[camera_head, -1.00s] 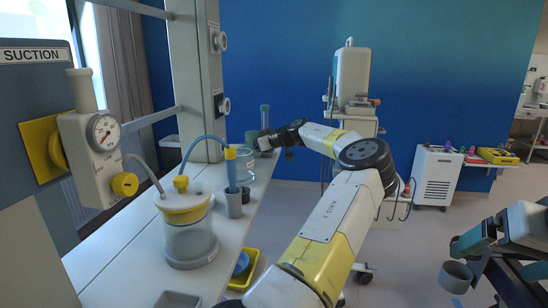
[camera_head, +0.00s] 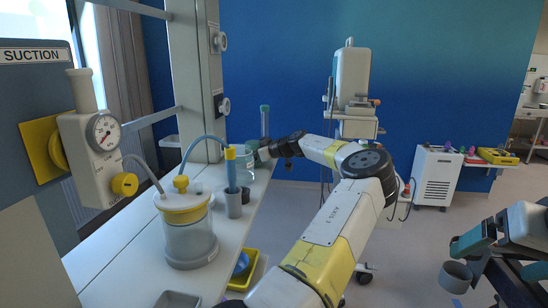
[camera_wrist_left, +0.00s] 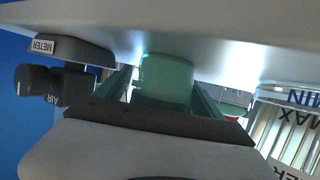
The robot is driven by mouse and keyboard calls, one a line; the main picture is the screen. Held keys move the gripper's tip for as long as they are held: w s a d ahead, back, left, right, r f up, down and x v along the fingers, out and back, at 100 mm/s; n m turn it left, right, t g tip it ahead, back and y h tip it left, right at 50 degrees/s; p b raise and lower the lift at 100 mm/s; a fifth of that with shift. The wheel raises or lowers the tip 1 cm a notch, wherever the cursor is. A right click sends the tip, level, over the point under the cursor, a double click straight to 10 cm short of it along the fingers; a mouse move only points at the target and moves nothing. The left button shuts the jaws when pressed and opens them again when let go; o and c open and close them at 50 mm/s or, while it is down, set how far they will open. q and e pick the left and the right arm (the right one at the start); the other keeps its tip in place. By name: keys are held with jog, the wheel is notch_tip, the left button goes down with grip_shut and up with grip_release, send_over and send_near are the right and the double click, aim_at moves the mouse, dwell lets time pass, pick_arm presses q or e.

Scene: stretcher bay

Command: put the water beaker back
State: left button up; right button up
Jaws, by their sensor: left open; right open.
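The clear water beaker (camera_head: 245,172) stands on the narrow white counter in the head view. In the left wrist view a clear vessel marked MIN and MAX (camera_wrist_left: 292,130) shows at the right edge, apparently the beaker. My left gripper (camera_head: 264,152) is at the counter's far end, just beyond and right of the beaker, partly hidden. In its wrist view, a translucent green cup (camera_wrist_left: 165,78) shows between the open fingers; contact cannot be told. My right gripper (camera_head: 503,256), with teal fingers, is open at the lower right. A grey ring-shaped cup (camera_head: 455,276) shows close by it.
A lidded suction jar (camera_head: 190,235) and a grey cup holding a blue tube (camera_head: 233,204) stand nearer on the counter (camera_head: 120,255). A slim upright tube (camera_head: 265,120) stands behind my left gripper. A yellow tray (camera_head: 243,270) is below the counter edge.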

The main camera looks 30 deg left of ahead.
pick_arm(q)
jog(key=v, duration=1.2)
jog(key=shift+d, duration=0.1)
dwell(0.9)
